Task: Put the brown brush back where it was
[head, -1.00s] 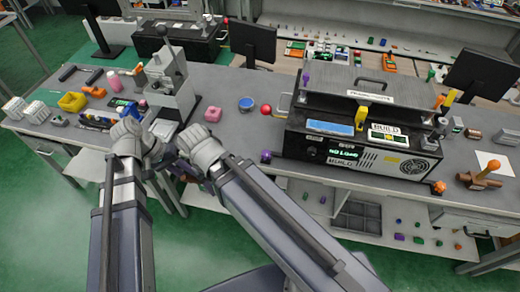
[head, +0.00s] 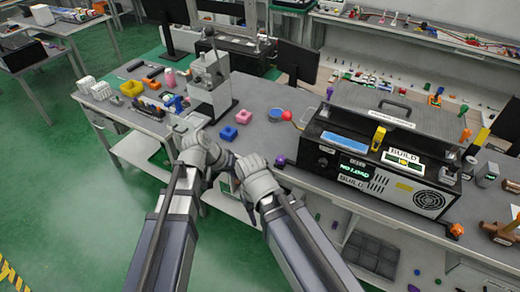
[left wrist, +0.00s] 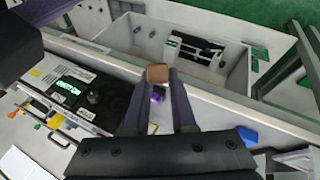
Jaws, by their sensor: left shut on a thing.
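In the left wrist view, my left gripper (left wrist: 159,92) is shut on a small brown block-like piece, which I take to be the brown brush (left wrist: 158,73). It shows at the fingertips, above an open light-coloured bin. In the head view, my left arm's grey wrist (head: 203,152) is in front of the workbench, and its fingertips and the brush are hidden or too small to tell. My right arm's grey wrist (head: 256,176) is beside it, to the right. The jaws of my right gripper cannot be made out.
The bin (left wrist: 205,68) holds small parts. Green floor (head: 60,190) is open at the left.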

